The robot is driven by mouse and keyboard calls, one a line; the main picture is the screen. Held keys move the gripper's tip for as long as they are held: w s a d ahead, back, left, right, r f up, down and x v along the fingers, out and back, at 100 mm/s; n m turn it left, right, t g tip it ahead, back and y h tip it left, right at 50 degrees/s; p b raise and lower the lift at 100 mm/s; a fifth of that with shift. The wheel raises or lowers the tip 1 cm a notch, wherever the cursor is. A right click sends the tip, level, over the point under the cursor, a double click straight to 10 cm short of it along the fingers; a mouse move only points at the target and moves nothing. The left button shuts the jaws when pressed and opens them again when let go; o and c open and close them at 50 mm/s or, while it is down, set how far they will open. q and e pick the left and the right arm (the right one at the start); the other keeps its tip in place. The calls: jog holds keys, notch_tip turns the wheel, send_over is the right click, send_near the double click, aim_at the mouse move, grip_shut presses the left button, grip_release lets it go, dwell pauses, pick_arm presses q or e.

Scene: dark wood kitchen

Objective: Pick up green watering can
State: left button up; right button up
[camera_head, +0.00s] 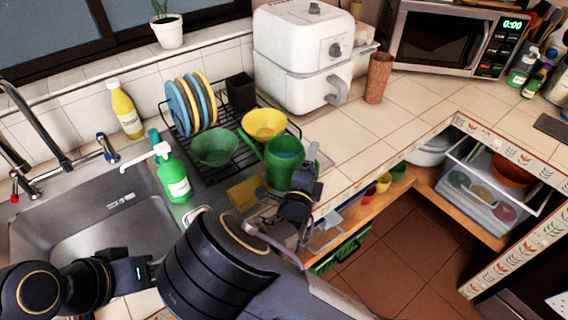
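The green watering can (279,168) stands upright on the counter right of the sink, in front of the dish rack, its spout pointing up and left. My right gripper (309,165) is at the can's right side, with one finger visible beside the rim. The can's right side is partly hidden behind it, and I cannot tell whether the fingers are closed on the can. My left arm is at the bottom left; its fingers do not show.
A dish rack (225,173) holds several plates, a green bowl (215,147) and a yellow bowl (264,124). A yellow sponge (243,194) lies left of the can. A green soap bottle (174,176) stands by the sink (95,215). A white air fryer (300,60) stands behind.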

jog(key=c, duration=0.7)
jog(key=shift+r, duration=0.2)
